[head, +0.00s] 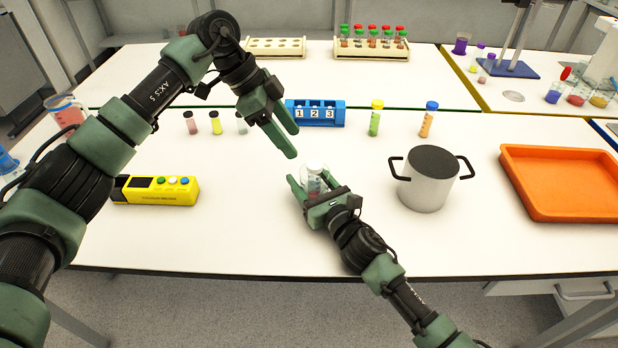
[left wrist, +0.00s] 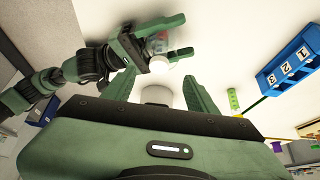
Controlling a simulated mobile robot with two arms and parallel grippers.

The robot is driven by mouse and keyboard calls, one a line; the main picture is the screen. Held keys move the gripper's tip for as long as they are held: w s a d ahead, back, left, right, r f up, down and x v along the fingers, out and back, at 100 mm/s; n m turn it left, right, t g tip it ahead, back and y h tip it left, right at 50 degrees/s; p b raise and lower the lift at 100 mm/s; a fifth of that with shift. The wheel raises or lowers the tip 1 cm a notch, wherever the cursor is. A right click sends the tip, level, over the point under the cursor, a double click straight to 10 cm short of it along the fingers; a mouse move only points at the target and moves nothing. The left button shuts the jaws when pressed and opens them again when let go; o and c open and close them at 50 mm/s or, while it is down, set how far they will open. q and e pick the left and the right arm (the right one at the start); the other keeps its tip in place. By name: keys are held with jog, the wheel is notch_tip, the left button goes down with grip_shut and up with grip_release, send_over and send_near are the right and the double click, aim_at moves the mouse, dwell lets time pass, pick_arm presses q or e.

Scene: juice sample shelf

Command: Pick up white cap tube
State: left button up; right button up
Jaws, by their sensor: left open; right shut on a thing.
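The white cap tube (head: 314,170) is held in my right gripper (head: 311,180) above the front of the white table. Its white cap faces up, and the fingers partly hide its body. It also shows in the left wrist view (left wrist: 159,42), held by my right gripper near the top. My left gripper (head: 293,144) is open, a little above and left of the tube in the head view, apart from it. In the left wrist view its two fingers spread either side of a pale rounded shape (left wrist: 157,95) that I cannot identify.
A blue numbered rack (head: 316,122) stands behind the grippers. A grey pot (head: 428,185) and an orange tray (head: 565,185) are at the right. A yellow device (head: 160,190) lies left.

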aim_at(314, 170)
pick_arm(q)
jog(key=s+d+f+m+h, duration=0.1)
jog(key=s+d+m+h, duration=0.15)
jog(key=d, duration=0.45)
jog(key=s+d+f+m+h, duration=0.1)
jog(key=s+d+f+h, duration=0.15)
jog(key=d, duration=0.35)
jog(key=s+d+r+t+h, duration=0.35)
jog(key=d+r+h, duration=0.25)
jog(key=d+h, duration=0.2)
jog(key=a+f+n+t+y, duration=0.5)
jog(key=a+n+t+y, duration=0.2)
jog(key=a+n, duration=0.2)
jog(key=a+f+n+t+y, duration=0.5)
jog(key=a+n+t+y, duration=0.25)
jog(key=n, duration=0.25)
jog(key=x, duration=0.6)
jog(key=shift+w+a+f, duration=0.25)
jog(key=shift+w, duration=0.05)
jog(key=x, duration=0.3)
jog(key=f+x, duration=0.1)
jog(key=x, duration=0.1)
jog(key=shift+w+a, duration=0.1)
jog(key=shift+a, duration=0.1)
jog(key=shift+r, duration=0.1)
